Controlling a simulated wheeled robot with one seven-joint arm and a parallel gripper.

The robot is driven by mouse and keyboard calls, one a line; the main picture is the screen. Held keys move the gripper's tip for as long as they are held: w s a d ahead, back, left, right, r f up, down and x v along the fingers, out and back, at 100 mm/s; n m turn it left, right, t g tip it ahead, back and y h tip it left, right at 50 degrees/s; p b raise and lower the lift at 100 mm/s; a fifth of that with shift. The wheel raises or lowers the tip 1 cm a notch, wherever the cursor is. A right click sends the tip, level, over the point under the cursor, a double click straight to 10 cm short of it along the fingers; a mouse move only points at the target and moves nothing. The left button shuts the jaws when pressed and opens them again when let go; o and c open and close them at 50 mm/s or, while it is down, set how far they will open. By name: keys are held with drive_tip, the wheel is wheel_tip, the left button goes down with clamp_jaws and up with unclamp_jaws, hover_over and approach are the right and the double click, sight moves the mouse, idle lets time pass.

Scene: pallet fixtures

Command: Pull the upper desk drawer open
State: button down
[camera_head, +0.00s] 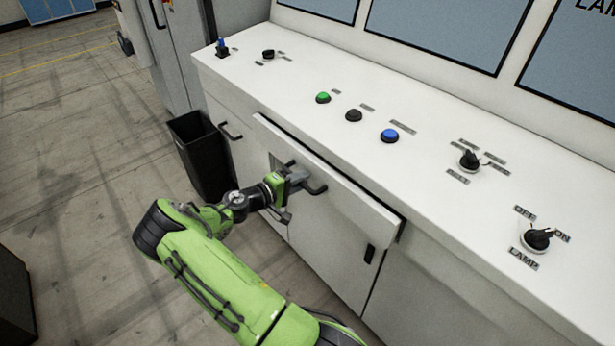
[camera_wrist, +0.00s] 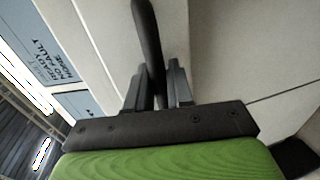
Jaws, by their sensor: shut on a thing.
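The upper desk drawer (camera_head: 345,192) is a wide white front under the sloping desk top. Its front stands a little out from the desk face, with a dark edge at its right end. Its dark bar handle (camera_head: 316,188) is partly hidden by my gripper (camera_head: 298,180). In the wrist view, the handle (camera_wrist: 147,35) runs down between the two fingers of my gripper (camera_wrist: 157,88), which is shut on it. My green arm reaches up to the drawer from the lower middle of the head view.
The desk top (camera_head: 290,75) carries green, black and blue buttons and several knobs. Cabinet doors (camera_head: 325,250) lie below the drawer. A black bin (camera_head: 200,155) stands left of the desk. The floor (camera_head: 80,150) on the left is mostly clear.

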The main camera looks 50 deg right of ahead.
drive_tip(key=f+v, duration=0.2)
drive_tip(key=v, duration=0.8)
drive_tip(key=a+f+v, duration=0.1)
drive_tip(key=f+v, duration=0.1)
drive_tip(key=v, duration=0.8)
drive_tip(key=shift+b, duration=0.35)
drive_tip(key=shift+f, duration=0.1)
drive_tip(key=c, duration=1.1)
unclamp_jaws()
drive_tip(key=shift+c, duration=0.2)
drive_tip(key=p+v, duration=0.1)
drive_tip(key=v, duration=1.5)
drive_tip(key=shift+s, duration=0.1)
